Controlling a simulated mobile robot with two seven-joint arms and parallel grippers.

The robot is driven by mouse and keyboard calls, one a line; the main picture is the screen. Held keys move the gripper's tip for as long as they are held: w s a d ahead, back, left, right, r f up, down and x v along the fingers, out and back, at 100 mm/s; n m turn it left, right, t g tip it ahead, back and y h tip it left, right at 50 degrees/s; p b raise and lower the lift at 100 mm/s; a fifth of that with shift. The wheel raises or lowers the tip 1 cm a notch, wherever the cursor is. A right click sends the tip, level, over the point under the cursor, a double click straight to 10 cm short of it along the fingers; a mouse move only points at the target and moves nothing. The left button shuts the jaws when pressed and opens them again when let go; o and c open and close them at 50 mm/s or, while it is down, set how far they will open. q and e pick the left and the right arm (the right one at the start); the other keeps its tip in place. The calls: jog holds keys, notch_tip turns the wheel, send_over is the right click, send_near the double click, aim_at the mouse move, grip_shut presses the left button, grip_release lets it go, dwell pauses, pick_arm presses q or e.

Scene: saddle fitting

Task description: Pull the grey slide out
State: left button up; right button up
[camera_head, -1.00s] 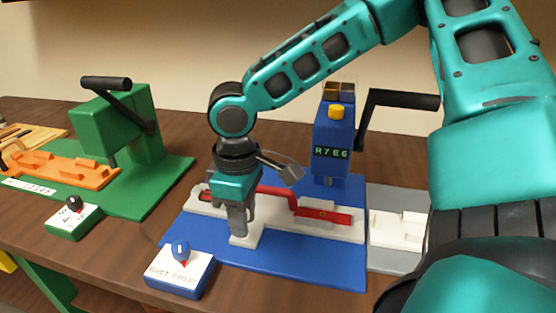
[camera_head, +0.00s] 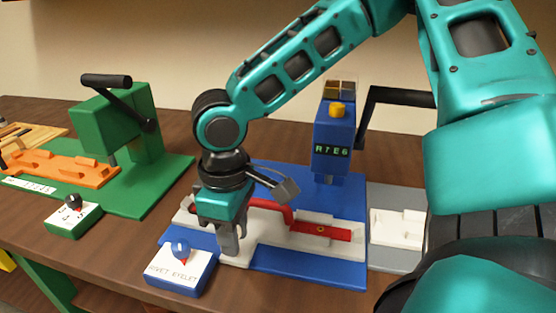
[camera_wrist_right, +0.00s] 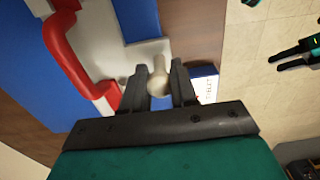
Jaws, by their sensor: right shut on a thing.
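The pale grey slide (camera_head: 270,240) lies in the blue base (camera_head: 300,262) and carries a red handled part (camera_head: 320,229). My right gripper (camera_head: 232,245) points down at the slide's front tab. In the right wrist view its two fingers are shut on the slide's pale round knob (camera_wrist_right: 158,82), one finger on each side. The slide also shows in the right wrist view (camera_wrist_right: 108,40). My arm hides part of the slide's left portion in the head view. My left gripper (camera_wrist_right: 288,58) shows small at the right of the wrist view, its dark fingers apart and empty.
A blue press (camera_head: 335,150) with a black lever stands behind the slide. A dial box (camera_head: 180,268) sits close to the gripper, front left. A green press (camera_head: 125,130) with an orange part is at left. A grey plate (camera_head: 395,258) with a white piece lies at right.

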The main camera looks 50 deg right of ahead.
jog(key=shift+s+a, duration=0.35)
jog(key=shift+a, duration=0.35)
jog(key=shift+s+a, duration=0.35)
jog(key=shift+a, duration=0.3)
jog(key=shift+o, duration=0.6)
jog(key=shift+a, duration=0.1)
jog(key=shift+o, duration=0.5)
jog(key=shift+s+a, duration=0.1)
jog(key=shift+s, duration=0.05)
jog(key=o, duration=0.6)
jog(key=shift+a, duration=0.1)
jog(key=shift+c, duration=0.2)
